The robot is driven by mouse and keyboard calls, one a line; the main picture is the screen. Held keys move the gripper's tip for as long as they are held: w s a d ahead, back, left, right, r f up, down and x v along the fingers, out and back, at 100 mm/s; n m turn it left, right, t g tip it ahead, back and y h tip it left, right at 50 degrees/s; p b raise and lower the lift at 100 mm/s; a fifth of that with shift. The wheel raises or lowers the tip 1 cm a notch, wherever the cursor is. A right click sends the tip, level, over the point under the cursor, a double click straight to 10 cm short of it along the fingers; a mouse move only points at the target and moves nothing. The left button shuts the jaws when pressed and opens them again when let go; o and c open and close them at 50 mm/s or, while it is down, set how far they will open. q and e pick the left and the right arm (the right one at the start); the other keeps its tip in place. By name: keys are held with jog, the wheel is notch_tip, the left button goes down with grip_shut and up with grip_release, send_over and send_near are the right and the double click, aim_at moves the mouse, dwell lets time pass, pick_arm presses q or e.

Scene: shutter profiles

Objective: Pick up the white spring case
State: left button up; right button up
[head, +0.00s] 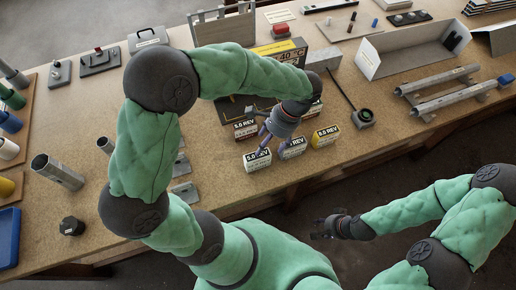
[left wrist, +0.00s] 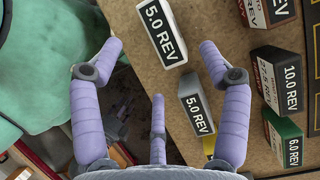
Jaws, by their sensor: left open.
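The white spring case (head: 257,161), with a black 5.0 REV label, stands at the near end of the front row on the workbench. In the left wrist view the white case (left wrist: 160,32) lies ahead of the fingers, slightly beyond their tips. My left gripper (head: 265,139) is open and empty above the front row, close to the white case and a grey 5.0 REV case (head: 292,149). The grey case (left wrist: 196,108) shows beside the right finger in the left wrist view. My right gripper (head: 325,228) is off the bench at the lower right; its jaws are too small and dark to read.
A yellow case (head: 326,136) ends the front row on the right.

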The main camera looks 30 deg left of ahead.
aim_at(255, 162)
pick_arm(q)
jog(key=shift+s+a+f, duration=0.15)
jog(key=shift+f, duration=0.3)
jog(key=x, duration=0.1)
jog(key=b+x, duration=0.1)
jog(key=x, duration=0.1)
jog(key=shift+s+f, duration=0.2)
jog(key=shift+s, duration=0.1)
jog(key=shift+a+f, duration=0.15)
jog(key=shift+f, duration=0.4)
jog(key=b+x, duration=0.1)
jog(key=x, duration=0.3)
jog(key=shift+s+b, duration=0.15)
jog(key=shift+b, duration=0.25)
jog(key=shift+s+a+f, duration=0.15)
jog(key=shift+f, duration=0.2)
jog(key=shift+f, duration=0.25)
jog(key=shift+c, duration=0.3)
jog(key=c, duration=1.4)
